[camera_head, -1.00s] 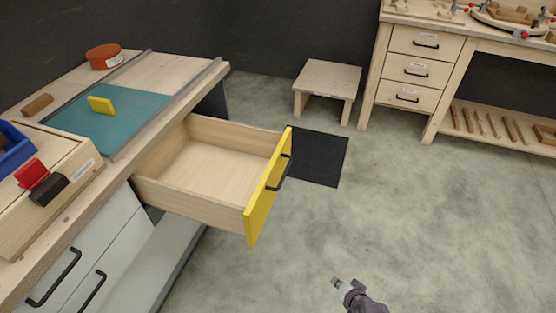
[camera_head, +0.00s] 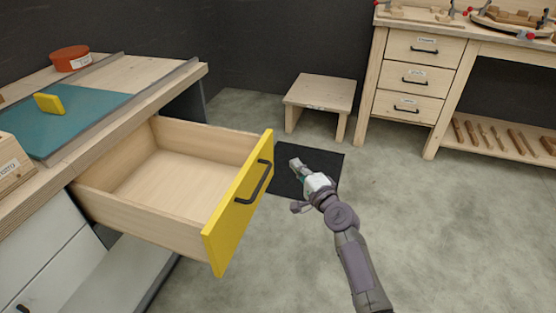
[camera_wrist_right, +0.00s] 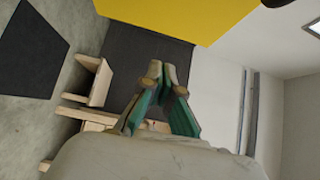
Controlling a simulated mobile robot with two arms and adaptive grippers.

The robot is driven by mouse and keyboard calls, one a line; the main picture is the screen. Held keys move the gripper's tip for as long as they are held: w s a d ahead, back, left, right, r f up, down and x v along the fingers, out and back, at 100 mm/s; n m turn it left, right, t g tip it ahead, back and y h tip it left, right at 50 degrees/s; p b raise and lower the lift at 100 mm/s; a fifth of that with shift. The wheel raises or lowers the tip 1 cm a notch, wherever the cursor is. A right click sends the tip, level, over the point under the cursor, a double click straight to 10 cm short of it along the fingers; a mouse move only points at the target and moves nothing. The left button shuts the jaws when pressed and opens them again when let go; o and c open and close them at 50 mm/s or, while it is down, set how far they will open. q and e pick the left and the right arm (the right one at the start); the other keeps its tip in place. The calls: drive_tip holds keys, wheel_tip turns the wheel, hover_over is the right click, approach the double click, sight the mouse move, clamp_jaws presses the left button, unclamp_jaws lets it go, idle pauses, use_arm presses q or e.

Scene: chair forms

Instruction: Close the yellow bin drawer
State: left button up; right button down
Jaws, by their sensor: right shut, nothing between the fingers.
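The yellow-fronted drawer (camera_head: 238,205) stands pulled out from the left bench, and its wooden box looks empty. A dark handle (camera_head: 255,182) sits on its yellow front. My right gripper (camera_head: 295,164) is shut and empty, a little to the right of the front's far end and apart from it in the picture. In the right wrist view its fingertips (camera_wrist_right: 164,70) meet, with the yellow front (camera_wrist_right: 190,15) beyond them at the top. My left gripper is not in view.
The bench top (camera_head: 150,77) holds a teal mat (camera_head: 85,118), a yellow block (camera_head: 48,103) and an orange round tin (camera_head: 71,58). A low stool (camera_head: 320,92) and a black floor mat (camera_head: 325,168) are behind my right arm.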

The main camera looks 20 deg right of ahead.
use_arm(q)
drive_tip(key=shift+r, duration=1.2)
use_arm(e)
drive_tip(key=w+a, duration=0.3)
drive_tip(key=w, duration=0.2)
drive_tip(key=shift+w+a, duration=0.25)
drive_tip(key=shift+a, duration=0.1)
use_arm(q)
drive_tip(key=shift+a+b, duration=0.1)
drive_tip(key=shift+b, duration=0.2)
use_arm(e)
drive_tip(key=shift+w, duration=0.1)
